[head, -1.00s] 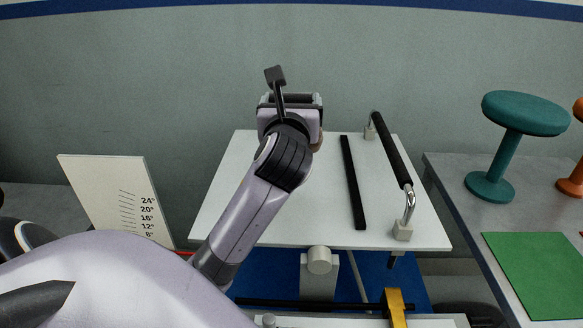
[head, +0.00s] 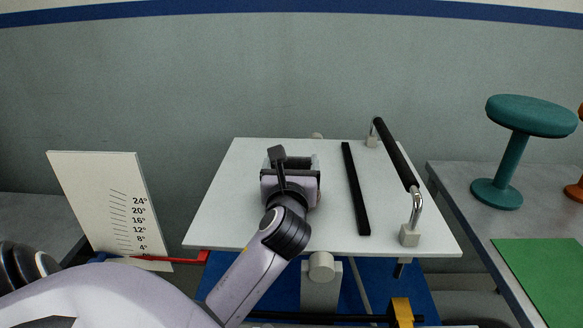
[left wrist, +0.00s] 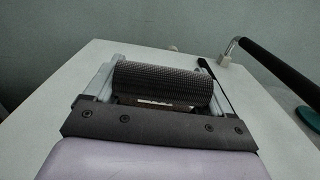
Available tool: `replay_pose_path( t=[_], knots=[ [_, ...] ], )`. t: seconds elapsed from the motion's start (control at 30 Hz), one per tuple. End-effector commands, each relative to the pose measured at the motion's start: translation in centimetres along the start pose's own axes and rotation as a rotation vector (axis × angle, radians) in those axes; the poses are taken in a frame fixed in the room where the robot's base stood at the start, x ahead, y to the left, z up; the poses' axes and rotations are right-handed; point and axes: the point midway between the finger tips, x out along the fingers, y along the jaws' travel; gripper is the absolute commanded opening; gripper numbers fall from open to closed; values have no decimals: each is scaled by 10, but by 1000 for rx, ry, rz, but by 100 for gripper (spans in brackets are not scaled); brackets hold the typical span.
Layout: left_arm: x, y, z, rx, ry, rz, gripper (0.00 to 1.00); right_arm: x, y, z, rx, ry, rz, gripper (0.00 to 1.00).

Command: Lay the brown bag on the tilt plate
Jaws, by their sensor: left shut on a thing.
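The tilt plate (head: 235,215) is a large white board in the head view, and its surface also shows in the left wrist view (left wrist: 50,95). My left gripper (head: 290,165) is over the middle of the plate, left of the black strip. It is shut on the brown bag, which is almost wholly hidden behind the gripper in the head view. In the left wrist view, dark ribbed pads of the gripper (left wrist: 160,80) fill the grip, with a narrow brownish patch below them. I cannot tell whether the bag touches the plate. My right gripper is not in view.
A black strip (head: 355,190) lies on the plate, with a raised black-gripped rail (head: 395,155) along its right side. An angle scale (head: 105,205) with a red pointer (head: 165,258) stands left. A teal stool (head: 510,155) and green mat (head: 545,265) are on the right table.

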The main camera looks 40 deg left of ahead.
Motion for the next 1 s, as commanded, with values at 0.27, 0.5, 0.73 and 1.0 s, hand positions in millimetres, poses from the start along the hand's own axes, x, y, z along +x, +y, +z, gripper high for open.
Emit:
replay_pose_path(
  t=[0.27,0.5,0.73,1.0],
  knots=[
    [0,0,2,0,-8,0,16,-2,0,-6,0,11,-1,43],
    [0,0,-1,0,-1,1,100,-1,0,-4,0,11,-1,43],
    [-11,0,1,1,0,-1,100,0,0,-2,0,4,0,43],
    [-67,0,1,-1,3,-2,100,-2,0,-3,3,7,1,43]
  ],
)
